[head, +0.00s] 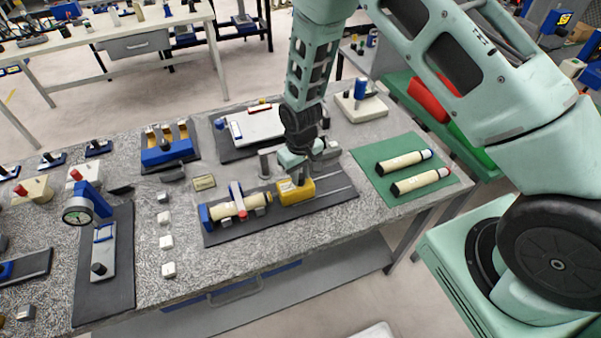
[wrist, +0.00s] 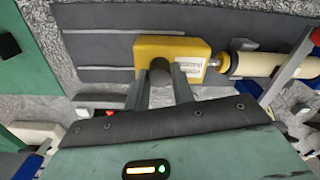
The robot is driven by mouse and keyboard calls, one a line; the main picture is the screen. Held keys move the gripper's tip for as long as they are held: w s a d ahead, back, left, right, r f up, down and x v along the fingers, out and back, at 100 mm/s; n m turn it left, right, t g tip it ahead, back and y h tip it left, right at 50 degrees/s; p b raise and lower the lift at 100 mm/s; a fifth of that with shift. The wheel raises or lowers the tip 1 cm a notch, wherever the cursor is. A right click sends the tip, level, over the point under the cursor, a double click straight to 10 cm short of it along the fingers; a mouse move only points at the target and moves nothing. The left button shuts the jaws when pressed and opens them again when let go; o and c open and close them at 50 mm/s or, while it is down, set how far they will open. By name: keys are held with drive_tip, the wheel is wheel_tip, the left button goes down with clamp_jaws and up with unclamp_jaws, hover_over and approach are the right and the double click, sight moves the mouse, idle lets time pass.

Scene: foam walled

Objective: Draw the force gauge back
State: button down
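The force gauge is a yellow block (head: 296,194) with a dark upright post, on a dark base plate (head: 333,200) on the speckled bench. In the wrist view the yellow block (wrist: 190,47) shows a small pale display and a metal tip on its right. That tip meets or nearly meets the end of a cream cylinder (wrist: 258,65). The cylinder (head: 230,210) lies under a blue-and-white clamp to the left in the head view. My gripper (head: 299,178) is above the block. Its two fingers (wrist: 160,88) stand on either side of the post and appear to touch it.
Two cream cylinders (head: 404,162) lie on a green mat (head: 383,183) at the right. A dial gauge stand (head: 80,208) is at the left. Small white blocks (head: 167,242) lie left of the base plate. The plate is bare right of the yellow block.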

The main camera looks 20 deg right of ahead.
drive_tip(key=d+b, duration=0.2)
drive_tip(key=d, duration=0.2)
drive_tip(key=shift+d, duration=0.65)
drive_tip(key=c, duration=1.2)
unclamp_jaws()
drive_tip(key=shift+d, duration=0.15)
drive_tip(key=shift+r, duration=0.15)
wheel_tip(320, 180, up, 17)
drive_tip(key=b, duration=0.4)
drive_tip(key=shift+r+b, duration=0.1)
drive_tip(key=shift+b, duration=0.2)
